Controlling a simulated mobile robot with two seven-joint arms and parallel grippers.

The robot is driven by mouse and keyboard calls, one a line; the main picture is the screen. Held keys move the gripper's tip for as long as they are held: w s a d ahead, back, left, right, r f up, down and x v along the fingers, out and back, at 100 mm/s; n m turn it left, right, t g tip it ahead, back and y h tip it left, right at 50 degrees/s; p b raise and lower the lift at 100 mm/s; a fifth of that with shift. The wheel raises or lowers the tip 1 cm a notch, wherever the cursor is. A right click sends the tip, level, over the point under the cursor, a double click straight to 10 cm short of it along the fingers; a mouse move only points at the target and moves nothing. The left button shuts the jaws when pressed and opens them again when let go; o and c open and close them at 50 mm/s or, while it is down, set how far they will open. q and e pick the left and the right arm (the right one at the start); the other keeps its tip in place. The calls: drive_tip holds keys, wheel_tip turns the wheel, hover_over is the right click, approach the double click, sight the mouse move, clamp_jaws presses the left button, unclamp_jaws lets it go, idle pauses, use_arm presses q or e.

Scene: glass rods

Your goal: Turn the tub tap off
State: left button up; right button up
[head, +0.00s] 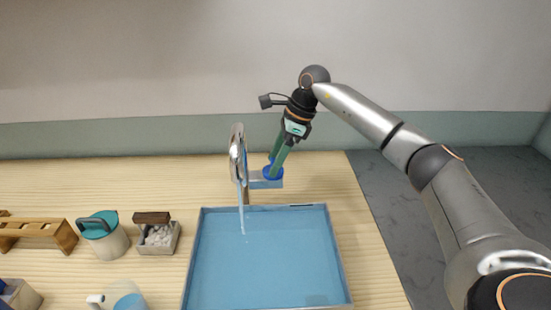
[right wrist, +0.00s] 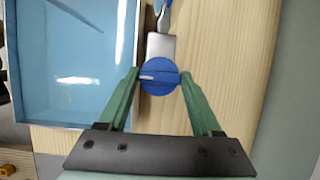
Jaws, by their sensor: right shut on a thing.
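The tub tap (head: 238,150) is a chrome curved spout standing behind the blue tub (head: 203,255). A stream of water (head: 242,212) runs from it into the tub. Its round blue knob (head: 273,176) sits at the end of a short side arm to the right of the spout. In the right wrist view the knob (right wrist: 160,77) shows a pale line across its top. My right gripper (head: 272,165) reaches down to the knob from above. Its green fingers are closed on the knob's two sides. My left gripper is not in view.
Left of the tub are a box of white pieces with a brown handle (head: 157,238), a teal-lidded canister (head: 102,236), a wooden rack (head: 38,234) and a white-handled jug (head: 122,297). The wooden counter (head: 325,178) is bare right of the tap.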

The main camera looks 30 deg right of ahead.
drive_tip(key=shift+m, duration=0.3)
drive_tip(key=m+t+h, duration=0.1)
drive_tip(key=m, duration=0.2)
drive_tip(key=shift+s+a+m, duration=0.1)
drive_tip(key=shift+m, duration=0.2)
drive_tip(key=m, duration=0.2)
drive_tip(key=m+t+h, duration=0.1)
drive_tip(key=m, duration=0.1)
drive_tip(key=shift+a+h, duration=0.1)
drive_tip(key=shift+h, duration=0.2)
drive_tip(key=m+h, duration=0.1)
drive_tip(key=m, duration=0.4)
drive_tip(key=shift+a+h+b, duration=0.15)
drive_tip(key=shift+h+b, duration=0.15)
drive_tip(key=shift+h, duration=0.1)
drive_tip(key=m+h, duration=0.1)
drive_tip(key=m, duration=0.3)
drive_tip(key=shift+m+h+b, duration=0.4)
drive_tip(key=shift+g, duration=0.3)
drive_tip(key=o, duration=1.4)
